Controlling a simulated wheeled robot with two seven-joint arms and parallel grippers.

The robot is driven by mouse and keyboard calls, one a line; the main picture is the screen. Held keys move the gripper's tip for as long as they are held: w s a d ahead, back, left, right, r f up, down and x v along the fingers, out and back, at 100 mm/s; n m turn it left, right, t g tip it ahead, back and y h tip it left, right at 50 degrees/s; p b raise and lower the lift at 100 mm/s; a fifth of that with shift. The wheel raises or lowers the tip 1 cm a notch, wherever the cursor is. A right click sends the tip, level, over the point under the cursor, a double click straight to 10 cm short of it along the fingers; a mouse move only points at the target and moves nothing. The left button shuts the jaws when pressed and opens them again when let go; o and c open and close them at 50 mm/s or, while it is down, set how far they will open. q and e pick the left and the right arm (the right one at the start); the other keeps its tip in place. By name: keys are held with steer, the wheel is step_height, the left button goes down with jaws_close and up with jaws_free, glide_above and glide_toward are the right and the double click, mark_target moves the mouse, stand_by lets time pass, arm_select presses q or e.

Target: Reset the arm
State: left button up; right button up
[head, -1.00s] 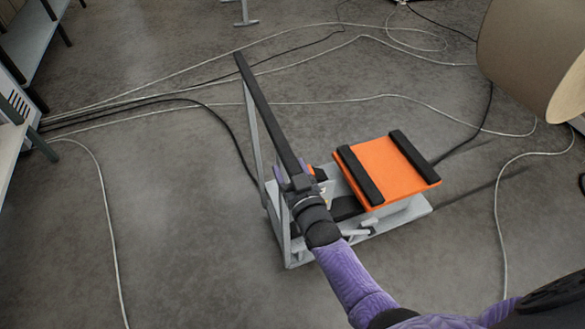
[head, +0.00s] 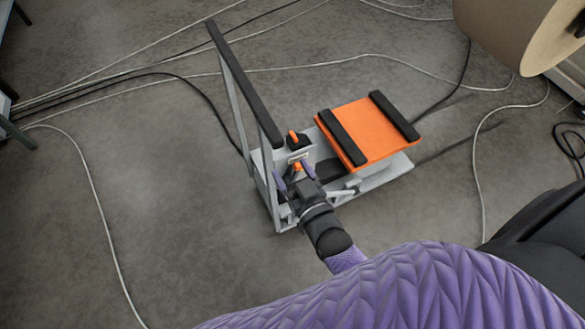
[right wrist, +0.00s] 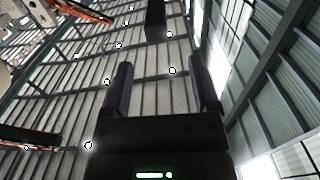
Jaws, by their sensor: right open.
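My right gripper (head: 295,176) is open, its two purple fingers apart, over the front part of the grey lift cart (head: 389,174). An orange-tipped lever (head: 297,166) shows near the fingertips; I cannot tell whether they touch it. In the right wrist view the open jaws (right wrist: 160,66) have nothing visibly held between them, with the ceiling behind. The cart has a tall handle frame with a black top bar (head: 243,80) and an orange platform (head: 367,131) with two black pads. My left gripper is not in view.
A large brown paper roll (head: 510,35) is at the upper right. White and black cables (head: 88,180) run across the concrete floor around the cart. The floor left of the cart is mostly clear. A second orange knob (head: 293,136) stands near the handle's base.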

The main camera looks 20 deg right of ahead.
stand_by(0.3)
steer(key=s+f+g+b, duration=0.1)
steer(key=s+f+g, duration=0.2)
steer(key=f, duration=0.4)
steer(key=s+f+g+b, duration=0.1)
steer(key=s+f+g, duration=0.25)
steer(key=f, duration=0.35)
steer(key=s+d+f+g, duration=0.1)
steer(key=s+f+g, duration=0.2)
steer(key=s+f, duration=0.2)
steer(key=s+d+f+n+g+b, duration=0.1)
steer(key=s+f+g, duration=0.3)
steer(key=s, duration=0.8)
steer(key=s+d+f+n+g+b, duration=0.1)
steer(key=s+f+g, duration=0.3)
steer(key=s, duration=0.5)
step_height(320, 180, down, 3)
steer(key=shift+d+r+h, duration=0.1)
steer(key=shift+d+h, duration=0.2)
steer(key=shift+h, duration=0.1)
steer(key=shift+w, duration=0.1)
